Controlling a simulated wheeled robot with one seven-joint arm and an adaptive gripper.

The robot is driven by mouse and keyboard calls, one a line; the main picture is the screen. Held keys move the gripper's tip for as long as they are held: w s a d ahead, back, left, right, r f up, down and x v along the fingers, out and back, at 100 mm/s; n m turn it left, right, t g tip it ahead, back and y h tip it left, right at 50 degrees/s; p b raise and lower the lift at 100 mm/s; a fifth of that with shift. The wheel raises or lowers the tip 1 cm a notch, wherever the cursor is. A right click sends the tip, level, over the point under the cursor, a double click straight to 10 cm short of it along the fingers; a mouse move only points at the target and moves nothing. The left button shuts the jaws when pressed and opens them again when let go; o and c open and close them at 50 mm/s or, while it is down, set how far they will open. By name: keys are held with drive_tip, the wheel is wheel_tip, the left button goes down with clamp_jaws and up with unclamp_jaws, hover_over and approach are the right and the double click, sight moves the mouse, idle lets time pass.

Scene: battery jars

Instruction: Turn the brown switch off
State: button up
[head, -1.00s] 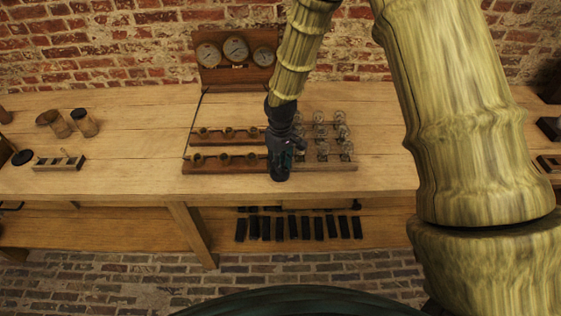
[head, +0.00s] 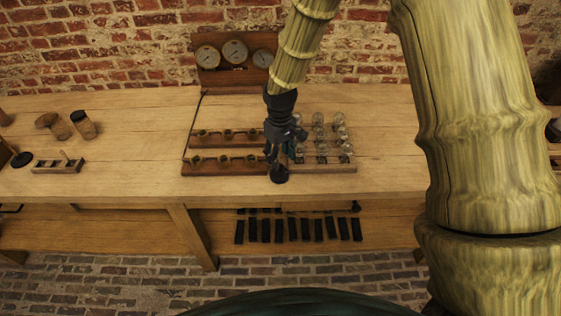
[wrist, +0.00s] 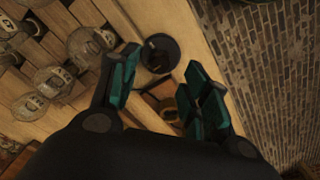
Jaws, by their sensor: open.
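A dark round-based fitting (head: 279,177) stands at the table's front edge, between the cup rack and the glass-jar rack. It is likely the switch, but its brown part is hard to make out. In the wrist view a black disc with a small knob (wrist: 160,52) lies just beyond my fingertips. My gripper (head: 278,157) points down just above the fitting, open, and hides part of it. In the wrist view its two green-padded fingers (wrist: 163,68) are spread apart with nothing clearly held. A small brown piece (wrist: 165,97) shows between them, partly hidden.
Wooden racks with brass-coloured cups (head: 210,168) stand to the left, and clear glass jars (head: 322,140) close on the right. A gauge board (head: 235,75) stands behind. Dark blocks (head: 300,229) lie on the lower shelf.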

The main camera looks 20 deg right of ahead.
sight(281, 166)
wheel_tip(281, 166, up, 8)
drive_tip(key=shift+f, duration=0.15)
drive_tip(key=shift+d, duration=0.1)
idle(0.5)
